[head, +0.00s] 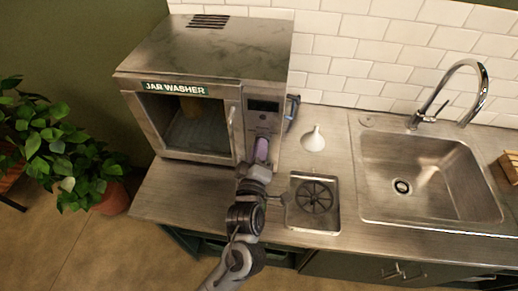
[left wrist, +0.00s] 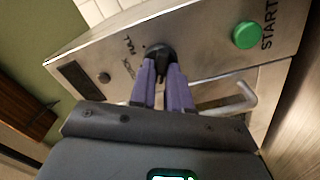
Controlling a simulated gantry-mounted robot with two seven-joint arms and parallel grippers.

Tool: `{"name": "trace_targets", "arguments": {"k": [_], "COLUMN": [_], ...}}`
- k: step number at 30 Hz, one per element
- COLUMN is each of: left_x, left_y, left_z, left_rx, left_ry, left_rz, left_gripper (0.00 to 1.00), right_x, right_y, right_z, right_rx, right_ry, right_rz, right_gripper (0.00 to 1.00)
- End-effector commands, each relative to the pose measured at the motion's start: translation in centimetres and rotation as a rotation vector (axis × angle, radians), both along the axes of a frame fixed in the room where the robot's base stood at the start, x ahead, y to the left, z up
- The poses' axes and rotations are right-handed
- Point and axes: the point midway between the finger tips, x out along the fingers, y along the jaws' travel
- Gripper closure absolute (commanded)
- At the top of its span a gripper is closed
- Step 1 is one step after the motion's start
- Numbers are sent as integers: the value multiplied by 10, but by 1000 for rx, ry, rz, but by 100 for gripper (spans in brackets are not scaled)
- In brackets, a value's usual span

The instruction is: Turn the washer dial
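The jar washer (head: 205,90) is a steel box on the counter, with a label above its windowed door. Its control panel is on the right of the front. In the left wrist view the black round washer dial (left wrist: 160,49) is on the panel. The purple fingers of my left gripper (left wrist: 161,72) reach it, with their tips close together on either side of its dark ridge. In the head view my left gripper (head: 262,149) is against the panel and hides the dial. My right gripper is out of view.
A green start button (left wrist: 246,35) and the door handle (left wrist: 236,100) are close to the fingers. A white funnel (head: 313,141), a drain rinser (head: 314,203) and a sink (head: 430,180) with a faucet are to the right. A potted plant (head: 60,145) stands left.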

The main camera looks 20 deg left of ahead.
Motion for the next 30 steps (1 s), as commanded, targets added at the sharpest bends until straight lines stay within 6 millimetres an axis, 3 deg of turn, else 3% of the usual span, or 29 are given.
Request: {"name": "trace_targets", "arguments": {"k": [3, 16, 30], "left_x": [0, 0, 0], "left_y": [0, 0, -1], "left_z": [0, 2, 7], "left_rx": [0, 46, 387], "left_ry": [0, 14, 98], "left_rz": [0, 2, 0], "left_gripper": [100, 100, 100], "right_x": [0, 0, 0], "right_y": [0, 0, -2], "right_z": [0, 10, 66], "right_rx": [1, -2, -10], "right_ry": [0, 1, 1], "right_rz": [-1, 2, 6], "right_gripper": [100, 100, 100]}}
